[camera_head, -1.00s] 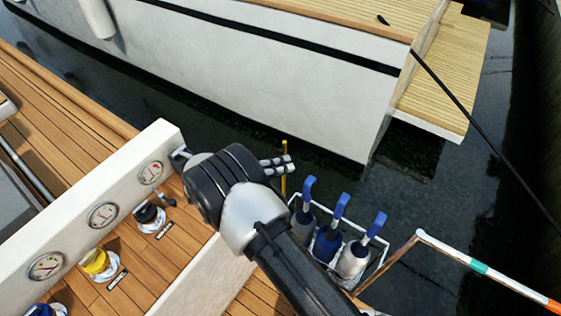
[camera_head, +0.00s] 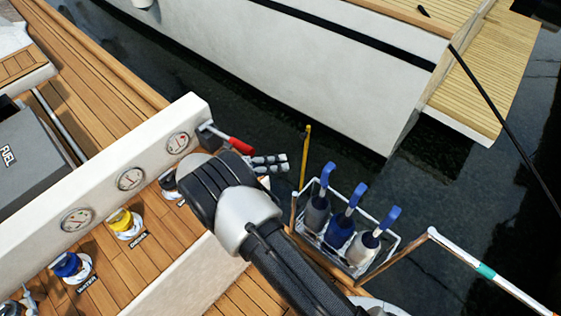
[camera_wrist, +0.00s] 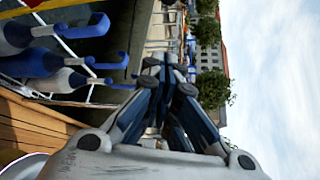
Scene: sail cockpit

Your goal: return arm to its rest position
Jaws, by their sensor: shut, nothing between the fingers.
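My gripper (camera_head: 276,163) is at the end of my arm, near the middle of the head view. Its fingers are together and hold nothing. It is above the gap between the white panel and the wire basket, with water behind it. In the wrist view my gripper (camera_wrist: 168,62) points toward distant buildings and trees, with its fingers closed together. The view there is turned on its side.
A wire basket (camera_head: 388,251) holding blue-handled bottles (camera_head: 352,198) is right of my gripper. Another boat (camera_head: 330,75) lies across the water.

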